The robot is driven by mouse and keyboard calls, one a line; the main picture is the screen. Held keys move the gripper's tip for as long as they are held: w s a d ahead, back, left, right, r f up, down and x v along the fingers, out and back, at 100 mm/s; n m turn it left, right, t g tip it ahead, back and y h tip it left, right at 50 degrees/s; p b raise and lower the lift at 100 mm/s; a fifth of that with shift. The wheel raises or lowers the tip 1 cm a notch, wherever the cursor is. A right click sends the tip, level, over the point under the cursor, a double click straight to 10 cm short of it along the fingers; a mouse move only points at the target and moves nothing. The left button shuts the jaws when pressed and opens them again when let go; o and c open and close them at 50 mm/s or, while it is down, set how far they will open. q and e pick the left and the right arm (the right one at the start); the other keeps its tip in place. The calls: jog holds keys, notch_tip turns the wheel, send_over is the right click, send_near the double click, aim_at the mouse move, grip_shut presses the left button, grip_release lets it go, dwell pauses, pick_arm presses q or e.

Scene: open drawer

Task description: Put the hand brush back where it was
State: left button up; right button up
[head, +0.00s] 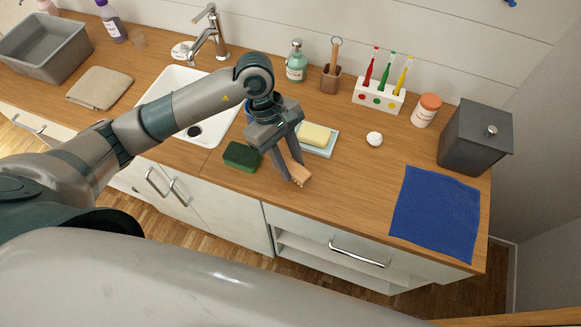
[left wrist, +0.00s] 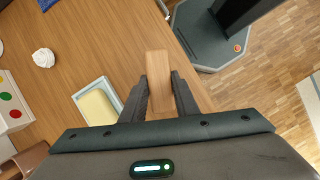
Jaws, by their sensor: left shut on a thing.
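The hand brush (head: 294,160), a light wooden block in what shows of it, is between the fingers of my left gripper (head: 290,172) over the front part of the counter. In the left wrist view the brush (left wrist: 157,65) runs lengthwise between the two fingers of the gripper (left wrist: 159,80), which is shut on it. Its bristles are hidden, and I cannot tell if it touches the counter. My right gripper is not in view.
A green sponge (head: 241,156) lies just left of the gripper, and a soap dish (head: 332,146) with yellow soap (head: 314,134) just behind it. A blue cloth (head: 435,213) and dark bin (head: 475,140) are at right. Counter between brush and cloth is clear.

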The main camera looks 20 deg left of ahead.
aim_at(290, 171)
pick_arm(q)
jog(key=shift+f+p, duration=0.5)
notch_tip(290, 171, down, 2)
jog(key=shift+p, duration=0.55)
jog(key=shift+f, duration=0.45)
jog(key=shift+f, duration=0.1)
jog(key=shift+f, duration=0.1)
jog(key=o, duration=1)
jog(key=shift+r, duration=0.25)
